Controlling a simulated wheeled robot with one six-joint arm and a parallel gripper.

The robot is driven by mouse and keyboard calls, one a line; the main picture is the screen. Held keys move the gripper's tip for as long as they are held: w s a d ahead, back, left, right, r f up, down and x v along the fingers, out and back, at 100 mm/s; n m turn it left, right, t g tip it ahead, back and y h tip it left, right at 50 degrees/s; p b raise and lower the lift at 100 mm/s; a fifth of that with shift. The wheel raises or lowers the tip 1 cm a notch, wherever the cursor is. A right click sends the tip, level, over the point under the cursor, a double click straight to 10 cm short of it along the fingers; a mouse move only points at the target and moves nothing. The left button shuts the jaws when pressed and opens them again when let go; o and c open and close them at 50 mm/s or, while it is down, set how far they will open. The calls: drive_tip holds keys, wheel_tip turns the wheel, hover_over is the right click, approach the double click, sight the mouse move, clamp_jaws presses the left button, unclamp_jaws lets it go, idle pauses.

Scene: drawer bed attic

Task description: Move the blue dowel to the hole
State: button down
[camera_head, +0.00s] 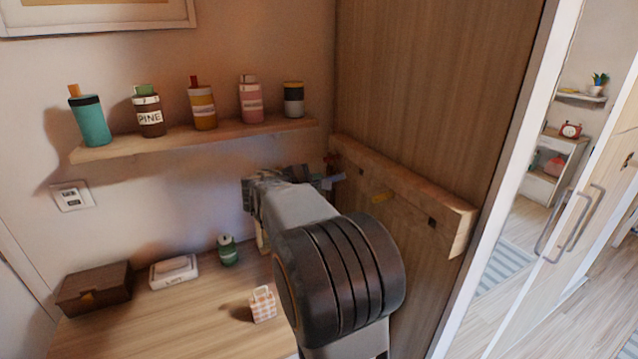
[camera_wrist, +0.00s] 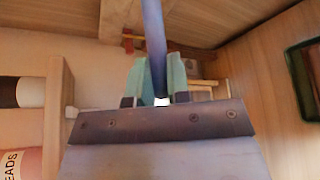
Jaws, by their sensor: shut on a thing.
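The blue dowel (camera_head: 335,178) is in my gripper (camera_head: 322,183) just in front of the wooden rail (camera_head: 405,188). In the wrist view the dowel (camera_wrist: 153,38) runs up from between the teal finger pads of my gripper (camera_wrist: 160,85), which is shut on it. A dark square hole (camera_head: 432,222) shows in the right part of the rail, apart from the dowel. My wrist and arm hide part of the gripper in the head view. I cannot tell whether the dowel touches the rail.
A red dowel (camera_head: 332,158) is at the rail's left end. A shelf (camera_head: 200,137) with several bottles is at left. A gingham bag (camera_head: 263,304) stands on the desk below.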

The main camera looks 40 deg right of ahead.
sight(334, 179)
drive_tip(key=shift+t, duration=0.3)
drive_tip(key=t+y, duration=0.1)
drive_tip(key=n+t+y+p, duration=0.2)
drive_tip(key=shift+r, duration=0.25)
drive_tip(key=shift+s+d+f+n, duration=0.1)
drive_tip(key=shift+d+f+n, duration=0.25)
drive_tip(key=shift+d, duration=0.45)
drive_tip(key=shift+s+d, duration=0.1)
drive_tip(key=shift+d, duration=0.25)
drive_tip(key=shift+s+d, duration=0.25)
drive_tip(key=shift+d, duration=0.5)
drive_tip(key=shift+s+d, duration=0.2)
drive_tip(key=shift+d, duration=0.55)
drive_tip(key=shift+b, duration=0.5)
drive_tip(key=shift+s+d+p, duration=0.1)
drive_tip(key=shift+s+d, duration=0.2)
drive_tip(key=shift+d, duration=0.6)
drive_tip(key=shift+s+d+p, duration=0.15)
drive_tip(key=shift+s+d, duration=0.1)
drive_tip(key=shift+d, duration=0.6)
drive_tip(key=shift+s+d+p, duration=0.1)
drive_tip(key=shift+s+d, duration=0.2)
drive_tip(key=shift+d, duration=0.6)
